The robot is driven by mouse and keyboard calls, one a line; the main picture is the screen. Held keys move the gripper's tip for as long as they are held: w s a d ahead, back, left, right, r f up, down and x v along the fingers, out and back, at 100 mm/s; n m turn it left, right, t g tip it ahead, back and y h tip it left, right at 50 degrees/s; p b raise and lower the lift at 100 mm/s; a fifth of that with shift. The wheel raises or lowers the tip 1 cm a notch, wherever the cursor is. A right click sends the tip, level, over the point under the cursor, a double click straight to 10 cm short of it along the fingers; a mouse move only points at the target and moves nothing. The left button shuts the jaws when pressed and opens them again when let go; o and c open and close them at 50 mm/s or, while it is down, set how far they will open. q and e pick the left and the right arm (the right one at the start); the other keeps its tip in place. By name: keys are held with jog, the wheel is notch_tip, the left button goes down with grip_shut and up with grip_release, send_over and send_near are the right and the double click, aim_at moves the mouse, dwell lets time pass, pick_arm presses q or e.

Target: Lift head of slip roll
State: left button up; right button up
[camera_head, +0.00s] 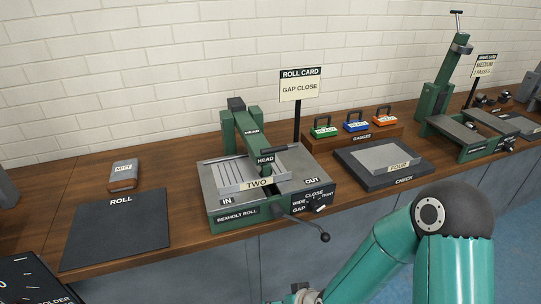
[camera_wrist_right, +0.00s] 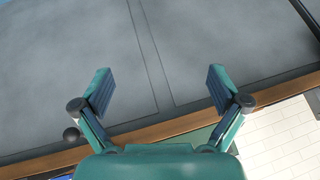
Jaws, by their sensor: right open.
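The slip roll (camera_head: 235,216) stands on the wooden bench in the head view, with a grey top and green front. Its green head (camera_head: 247,128), labelled HEAD, is an arm sloping over the bed toward the front. A pale plate marked TWO (camera_head: 257,184) lies across the bed beneath it. A crank with a black ball (camera_head: 325,237) hangs at the front right, beside a gap dial (camera_head: 317,207). My right gripper (camera_wrist_right: 160,86) is open and empty, facing grey cabinet fronts below the bench edge. Only a bit of it shows at the head view's bottom edge. My left gripper is out of view.
A sign card (camera_head: 299,86) reading GAP CLOSE stands behind the machine. A black ROLL mat (camera_head: 116,230) and a small grey block (camera_head: 123,174) lie left. Gauges (camera_head: 356,122), a CHECK pad (camera_head: 371,178) and another green machine (camera_head: 470,133) stand right. My right arm covers the lower right.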

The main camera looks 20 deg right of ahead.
jog(key=w+d+r+n+t+b, duration=0.15)
jog(key=w+r+t, duration=0.45)
jog(key=r, duration=0.6)
jog(key=t+h+b, duration=0.2)
jog(key=t+b, duration=0.1)
jog(key=t, duration=0.3)
send_near(275, 150)
pick_arm(q)
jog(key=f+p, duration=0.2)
jog(key=p, duration=0.1)
pick_arm(e)
jog(key=w, duration=1)
jog(key=shift+w+a, duration=0.2)
jog(key=shift+w, duration=0.15)
jog(key=shift+c, duration=0.2)
